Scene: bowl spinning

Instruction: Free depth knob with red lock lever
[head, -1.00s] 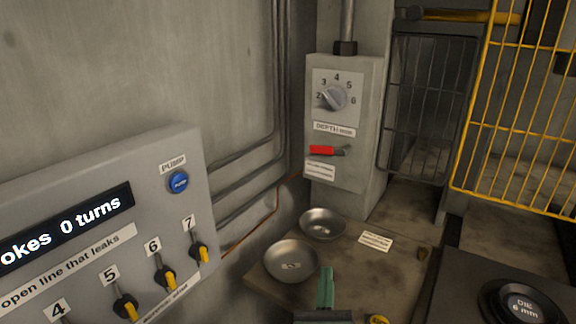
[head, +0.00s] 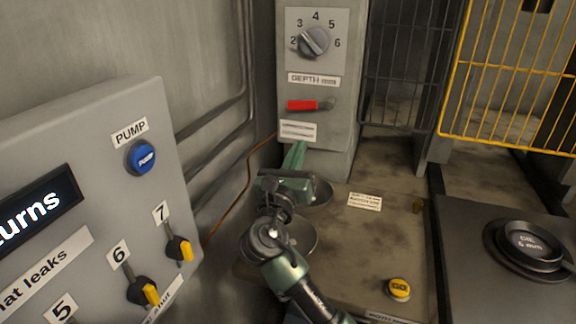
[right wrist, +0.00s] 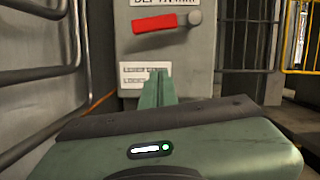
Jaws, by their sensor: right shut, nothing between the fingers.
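The depth knob (head: 314,42) is a grey dial on the box at the back, with its pointer toward the 2. The red lock lever (head: 302,105) lies horizontal below the knob and the depth label. It also shows in the right wrist view (right wrist: 154,23), ahead of and above my fingers. My right gripper (head: 298,148) has green fingers, is shut and empty, and points up toward the box just below the lever. In the right wrist view its fingertips (right wrist: 158,75) stand in front of the small label plate, apart from the lever. My left gripper is not in view.
A grey panel with a blue pump button (head: 141,158) and yellow-tipped valves (head: 180,250) stands at left. Metal bowls (head: 300,236) are partly hidden behind my right arm. A yellow GO button (head: 399,289), black die (head: 528,241) and yellow cage (head: 515,75) are at right.

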